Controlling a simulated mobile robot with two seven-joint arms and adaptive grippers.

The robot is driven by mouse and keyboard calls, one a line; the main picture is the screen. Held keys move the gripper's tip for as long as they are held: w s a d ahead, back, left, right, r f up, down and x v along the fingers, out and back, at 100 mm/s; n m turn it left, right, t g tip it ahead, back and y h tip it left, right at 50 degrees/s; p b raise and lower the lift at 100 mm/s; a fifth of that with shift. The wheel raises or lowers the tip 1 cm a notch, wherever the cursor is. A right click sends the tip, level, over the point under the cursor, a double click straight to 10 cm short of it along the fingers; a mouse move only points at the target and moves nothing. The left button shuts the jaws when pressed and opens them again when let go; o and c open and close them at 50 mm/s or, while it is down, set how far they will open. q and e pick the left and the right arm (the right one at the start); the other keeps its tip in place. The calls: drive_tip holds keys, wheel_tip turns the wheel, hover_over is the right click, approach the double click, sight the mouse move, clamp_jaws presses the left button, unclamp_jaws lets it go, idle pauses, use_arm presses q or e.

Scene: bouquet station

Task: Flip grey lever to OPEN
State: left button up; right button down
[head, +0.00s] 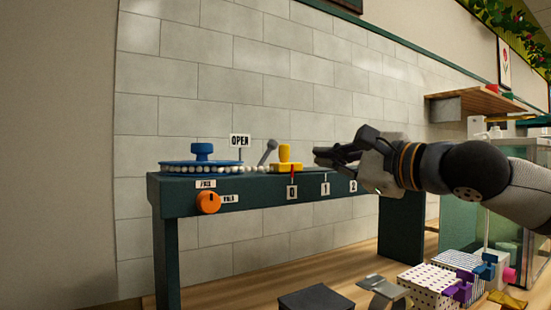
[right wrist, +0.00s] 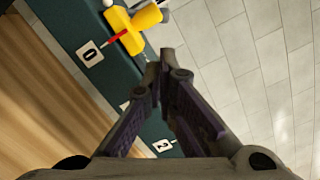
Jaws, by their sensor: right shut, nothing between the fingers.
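The grey lever (head: 267,152) stands on the dark green bench, tilted up to the right, with its knob at the top. The white OPEN sign (head: 240,141) stands to its left, between the lever and the blue knob. My right gripper (head: 320,156) is shut and empty, to the right of the lever and the yellow slider (head: 284,157), apart from both. In the right wrist view the shut fingertips (right wrist: 165,58) are just below the yellow slider (right wrist: 135,22). The lever does not show clearly there. My left gripper is not in view.
The bench (head: 255,187) carries a blue knob (head: 202,151) on a disc, a row of white beads and an orange dial (head: 208,202). Labels 0, 1 and 2 line its front. A patterned box (head: 428,284) and other items lie at lower right. The tiled wall is close behind.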

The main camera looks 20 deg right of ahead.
sight(265, 157)
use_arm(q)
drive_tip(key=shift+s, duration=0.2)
use_arm(e)
drive_tip(key=shift+s+d, duration=0.1)
drive_tip(key=shift+s, duration=0.2)
drive_tip(key=b+x, duration=0.1)
drive_tip(key=x, duration=0.8)
drive_tip(key=shift+f, duration=0.15)
drive_tip(key=shift+w+a, duration=0.25)
drive_tip(key=shift+w, duration=0.35)
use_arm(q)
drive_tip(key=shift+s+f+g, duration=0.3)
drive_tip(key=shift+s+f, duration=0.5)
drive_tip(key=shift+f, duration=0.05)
